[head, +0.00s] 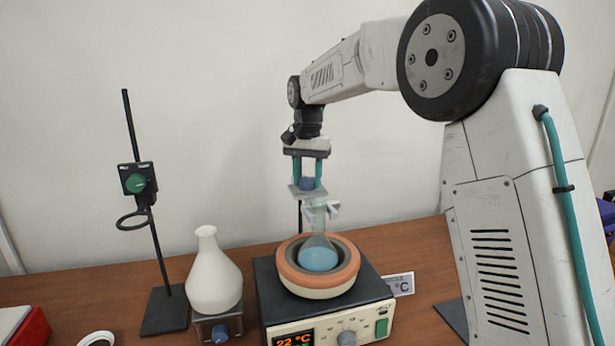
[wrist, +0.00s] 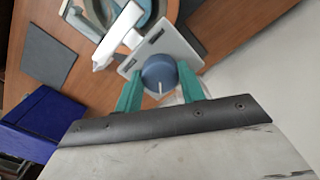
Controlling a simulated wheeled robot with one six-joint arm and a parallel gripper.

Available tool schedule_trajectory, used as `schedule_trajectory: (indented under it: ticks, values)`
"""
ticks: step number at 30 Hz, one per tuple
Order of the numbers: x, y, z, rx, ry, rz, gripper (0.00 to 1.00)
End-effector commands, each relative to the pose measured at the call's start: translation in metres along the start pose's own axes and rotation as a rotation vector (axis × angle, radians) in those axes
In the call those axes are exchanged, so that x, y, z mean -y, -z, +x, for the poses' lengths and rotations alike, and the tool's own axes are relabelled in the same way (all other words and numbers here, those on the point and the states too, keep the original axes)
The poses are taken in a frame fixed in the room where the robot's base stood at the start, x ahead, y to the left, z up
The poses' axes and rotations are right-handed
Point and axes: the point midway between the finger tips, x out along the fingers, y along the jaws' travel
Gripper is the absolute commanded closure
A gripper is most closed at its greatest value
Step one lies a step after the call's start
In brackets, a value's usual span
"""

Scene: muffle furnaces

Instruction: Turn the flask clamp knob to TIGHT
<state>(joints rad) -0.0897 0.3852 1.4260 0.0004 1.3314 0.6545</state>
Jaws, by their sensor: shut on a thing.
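The flask clamp knob (head: 306,184) is blue and sits on a pale plate (head: 296,191) above the flask's neck. In the wrist view the knob (wrist: 159,74) is round, with a white pointer line toward the bottom of the picture. The plate (wrist: 178,42) has dark marks too small to read. My gripper (head: 306,180) comes from above, its green fingers shut on the knob's sides; it also shows in the wrist view (wrist: 159,82). The glass flask (head: 319,258) holds blue liquid and stands upright in the heating mantle, its neck at the white clamp (head: 322,212).
The orange-rimmed mantle (head: 290,272) sits on a control box (head: 330,321) with a lit display. A blue box (wrist: 40,128) shows in the wrist view.

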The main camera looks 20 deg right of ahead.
Motion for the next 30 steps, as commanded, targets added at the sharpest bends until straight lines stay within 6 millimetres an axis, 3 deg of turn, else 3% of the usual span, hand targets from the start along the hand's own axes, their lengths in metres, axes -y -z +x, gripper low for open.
schedule_trajectory:
  ticks: [18,30]
  values:
    - [0.0003,0.0018,-0.0021,-0.006,0.005,0.543,0.84]
    - [0.0002,0.002,-0.0022,-0.006,0.005,0.72,0.84]
